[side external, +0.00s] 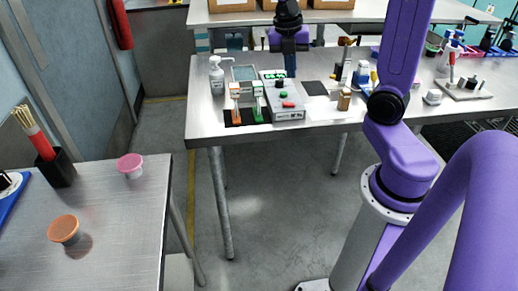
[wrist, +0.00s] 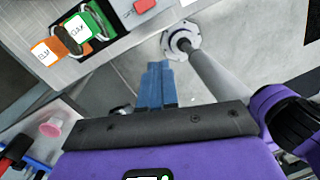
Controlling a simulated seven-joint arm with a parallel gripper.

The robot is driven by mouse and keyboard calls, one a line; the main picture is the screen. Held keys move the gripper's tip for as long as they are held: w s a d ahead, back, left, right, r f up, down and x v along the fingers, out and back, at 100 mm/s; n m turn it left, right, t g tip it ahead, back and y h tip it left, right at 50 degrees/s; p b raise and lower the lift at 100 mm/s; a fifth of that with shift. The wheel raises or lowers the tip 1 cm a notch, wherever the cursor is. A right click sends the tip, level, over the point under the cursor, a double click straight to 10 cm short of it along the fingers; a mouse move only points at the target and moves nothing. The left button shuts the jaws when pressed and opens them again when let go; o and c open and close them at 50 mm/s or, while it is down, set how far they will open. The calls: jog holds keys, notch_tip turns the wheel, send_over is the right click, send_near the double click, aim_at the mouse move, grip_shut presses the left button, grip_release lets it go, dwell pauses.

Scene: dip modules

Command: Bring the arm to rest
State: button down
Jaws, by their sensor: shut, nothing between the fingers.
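My gripper (side external: 290,74) is above the far workbench (side external: 207,125) in the side external view, pointing down behind the grey device box (side external: 288,113). Its blue fingers are together and empty in the wrist view (wrist: 158,66). The grey box has green lights and a red button on top. The wrist view also shows the orange module (wrist: 44,54), the green module (wrist: 97,20) and the box's red button (wrist: 145,6). My fingers appear apart from all of these.
A white pump bottle (side external: 216,78) stands left of the modules. A small brown bottle (side external: 344,100) and tools stand to the right. Cardboard boxes (side external: 232,5) sit on the back bench. A nearer table (side external: 125,225) holds a pink-lidded cup (side external: 130,163) and an orange-lidded cup (side external: 64,228).

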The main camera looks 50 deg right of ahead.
jog(key=s+a+f+m, duration=0.2)
jog(key=s+a+m, duration=0.4)
jog(key=a, duration=0.5)
jog(key=s+a+f+m+y, duration=0.1)
jog(key=s+a+m, duration=0.1)
jog(key=s, duration=0.4)
jog(key=s+a+f+m, duration=0.1)
jog(key=s+a+m, duration=0.2)
jog(key=s, duration=0.4)
jog(key=shift+a+f+t+y, duration=0.15)
jog(key=shift+a+t+y, duration=0.1)
jog(key=shift+t+y, duration=0.15)
jog(key=shift+w, duration=0.1)
